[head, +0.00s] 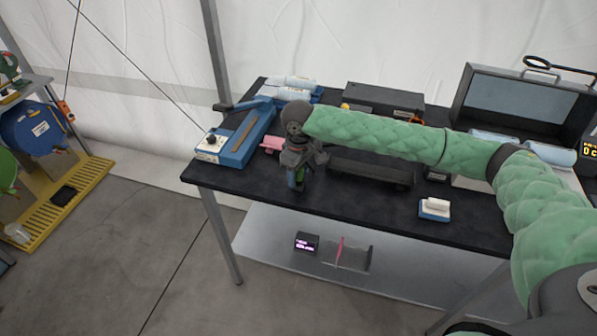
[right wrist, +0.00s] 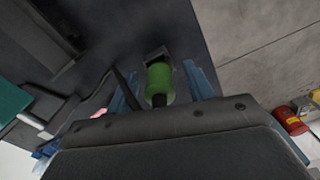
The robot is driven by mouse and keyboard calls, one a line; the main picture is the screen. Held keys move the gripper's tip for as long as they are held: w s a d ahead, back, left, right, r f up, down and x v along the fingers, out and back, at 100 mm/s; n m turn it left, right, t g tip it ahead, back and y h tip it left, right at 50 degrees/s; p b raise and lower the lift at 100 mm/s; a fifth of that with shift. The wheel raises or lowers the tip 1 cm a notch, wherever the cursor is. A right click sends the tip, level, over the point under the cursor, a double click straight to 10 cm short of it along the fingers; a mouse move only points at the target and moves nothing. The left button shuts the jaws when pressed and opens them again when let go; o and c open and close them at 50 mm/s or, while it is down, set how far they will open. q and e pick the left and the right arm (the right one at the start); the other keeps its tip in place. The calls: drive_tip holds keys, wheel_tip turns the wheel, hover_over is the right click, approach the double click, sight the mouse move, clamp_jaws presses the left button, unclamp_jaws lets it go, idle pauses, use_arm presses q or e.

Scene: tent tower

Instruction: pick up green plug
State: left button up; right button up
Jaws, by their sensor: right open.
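The green plug (right wrist: 160,85) is a short green cylinder with a dark end, seen in the right wrist view over the black tabletop. My right gripper (right wrist: 165,84) is open, with one bluish finger on each side of the plug. I cannot tell whether either finger touches it. In the head view my right gripper (head: 297,177) points down near the front edge of the table, and only a small bit of green shows at its fingers. My left gripper is not in view.
The black table (head: 375,208) holds a blue tool (head: 240,140) at left, a dark case (head: 383,101) at back, an open case (head: 512,98) at right and a white-and-blue block (head: 435,209) in front. A metal shelf (head: 270,225) lies below.

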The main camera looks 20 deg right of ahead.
drive_tip(key=shift+w+f, duration=0.1)
drive_tip(key=shift+f, duration=0.15)
drive_tip(key=c, duration=1)
drive_tip(key=shift+r, duration=0.1)
